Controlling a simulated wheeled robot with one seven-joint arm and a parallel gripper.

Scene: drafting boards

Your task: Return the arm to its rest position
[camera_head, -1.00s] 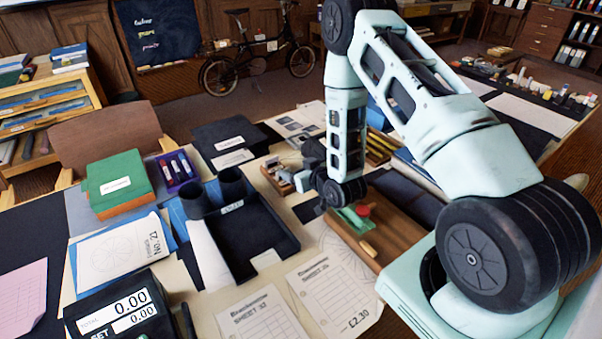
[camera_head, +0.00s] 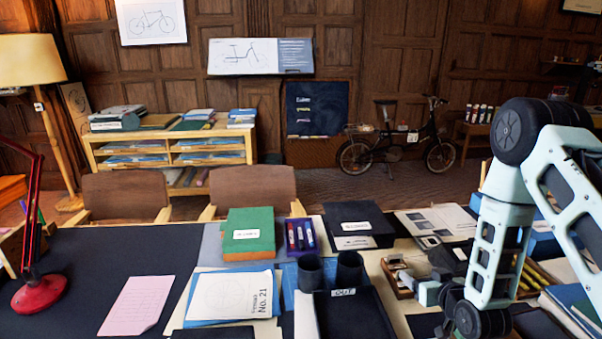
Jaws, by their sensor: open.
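My arm (camera_head: 500,235) stands at the right of the head view, folded, with its forearm hanging down over the desk. My gripper (camera_head: 428,291) is at its lower end, pointing left, open, and small in the picture. No held object shows in it. It is close to a small wooden box (camera_head: 399,282) of little items and right of the black OUT tray (camera_head: 352,318). The wrist hides part of the desk behind it, and the lower arm and base are out of frame.
Two dark cups (camera_head: 350,268), a green box (camera_head: 249,233) and a purple marker tray (camera_head: 300,237) stand left of my gripper. A red lamp (camera_head: 38,292) is at far left. Blue books (camera_head: 577,302) lie at right. The dark mat (camera_head: 95,255) is largely clear.

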